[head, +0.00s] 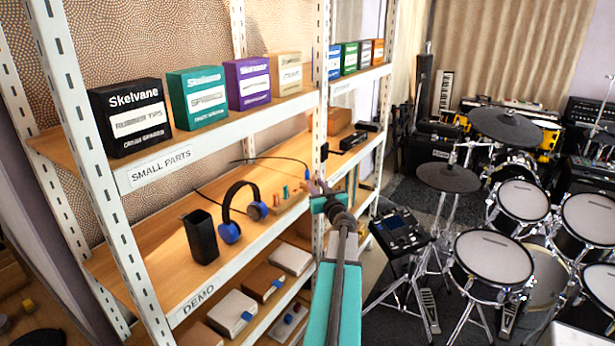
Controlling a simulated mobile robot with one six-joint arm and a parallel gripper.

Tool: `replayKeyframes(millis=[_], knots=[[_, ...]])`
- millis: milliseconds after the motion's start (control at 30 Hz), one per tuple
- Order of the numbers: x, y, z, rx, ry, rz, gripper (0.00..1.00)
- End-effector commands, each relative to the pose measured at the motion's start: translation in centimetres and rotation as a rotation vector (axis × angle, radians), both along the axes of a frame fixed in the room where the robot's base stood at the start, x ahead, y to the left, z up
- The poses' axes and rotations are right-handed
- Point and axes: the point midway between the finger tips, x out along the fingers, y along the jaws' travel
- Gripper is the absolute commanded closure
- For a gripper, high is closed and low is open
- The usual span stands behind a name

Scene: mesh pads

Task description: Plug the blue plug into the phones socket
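Black headphones with blue ear cups (229,233) stand on the middle DEMO shelf. A dark cable (270,158) arcs from the shelf's back to a small blue plug (307,174) at the fingertips of my gripper (313,186). My gripper appears shut on this plug, above the shelf's right part; the fingers are small and partly hidden by the wrist. A wooden block (290,205) with several small coloured pieces, red and teal among them, lies left of and below the gripper. The phones socket cannot be made out; its label is not legible.
A black open holder (201,237) stands left of the headphones. Boxes (129,116) line the SMALL PARTS shelf above. A white shelf post (320,130) rises close behind my gripper. A drum kit (495,262) and a black module (400,232) stand to the right.

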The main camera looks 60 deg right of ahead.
Motion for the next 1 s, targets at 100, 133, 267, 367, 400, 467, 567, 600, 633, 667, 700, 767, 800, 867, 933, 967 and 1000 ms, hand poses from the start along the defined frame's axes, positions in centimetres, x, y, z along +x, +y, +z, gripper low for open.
replayKeyframes(millis=[100, 133, 267, 367, 400, 467, 567, 600, 633, 667, 700, 767, 800, 867, 933, 967, 1000], knots=[[0.9, -0.9, 0.0, 0.000, 0.000, -0.001, 0.75], [1.1, -1.1, 0.0, 0.000, 0.000, -0.001, 0.75], [2.1, -1.8, 0.0, 0.001, 0.001, -0.001, 0.75], [2.8, -2.4, 0.0, 0.001, 0.001, 0.000, 0.75], [3.0, -2.6, 0.0, 0.000, 0.001, 0.000, 0.75], [3.4, -2.9, 0.0, 0.000, 0.001, -0.001, 0.75], [3.8, -3.2, 0.0, -0.001, 0.001, -0.001, 0.75], [3.9, -3.3, 0.0, -0.001, 0.001, -0.002, 0.75], [3.9, -3.3, 0.0, -0.001, 0.001, -0.002, 0.75], [3.9, -3.4, 0.0, -0.001, 0.001, -0.002, 0.75], [4.0, -3.4, 0.0, -0.001, 0.001, -0.002, 0.75], [4.0, -3.4, 0.0, -0.001, 0.001, -0.002, 0.75], [4.0, -3.4, 0.0, 0.000, 0.000, -0.002, 0.75], [3.9, -3.4, 0.0, -0.001, 0.001, -0.003, 0.75], [3.9, -3.4, 0.0, 0.001, 0.001, -0.003, 0.75], [3.9, -3.4, 0.0, 0.001, 0.001, -0.003, 0.75], [3.9, -3.4, 0.0, 0.000, 0.000, -0.003, 0.75]])
